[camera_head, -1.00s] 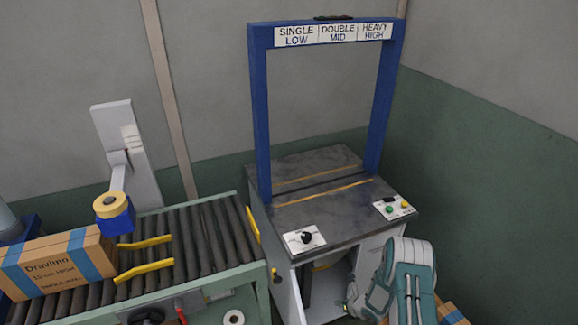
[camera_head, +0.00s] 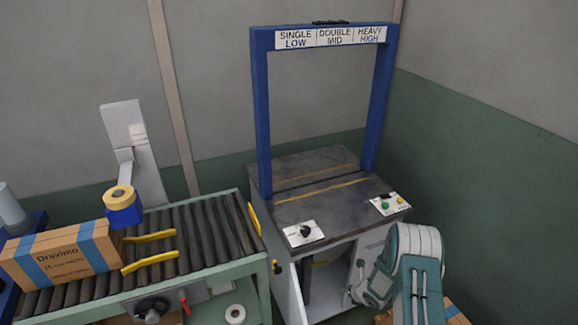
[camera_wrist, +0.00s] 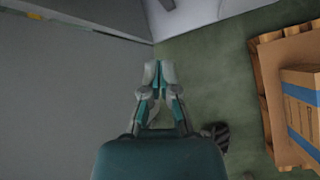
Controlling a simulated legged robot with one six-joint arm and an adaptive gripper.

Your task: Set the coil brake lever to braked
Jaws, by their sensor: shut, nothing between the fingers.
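The strapping machine has a blue arch (camera_head: 262,120) over a dark table top (camera_head: 325,215). Its cabinet (camera_head: 292,295) below is open at the front, with a dim inside. I cannot make out a part that is clearly the coil brake lever, or its setting. A red lever (camera_head: 184,302) shows on the conveyor's front side, and I cannot tell what it works. My gripper (camera_wrist: 158,65) is shut and empty in the wrist view, above the floor beside a large grey surface (camera_wrist: 65,95). In the head view my arm is at the lower right, before the cabinet's right side.
The roller conveyor (camera_head: 205,235) at left carries a Dravimo carton (camera_head: 62,262). A dial panel (camera_head: 303,234) and a button panel (camera_head: 390,204) sit on the machine's front edge. A wooden pallet (camera_wrist: 268,110) with a carton (camera_wrist: 300,105) is right of my gripper.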

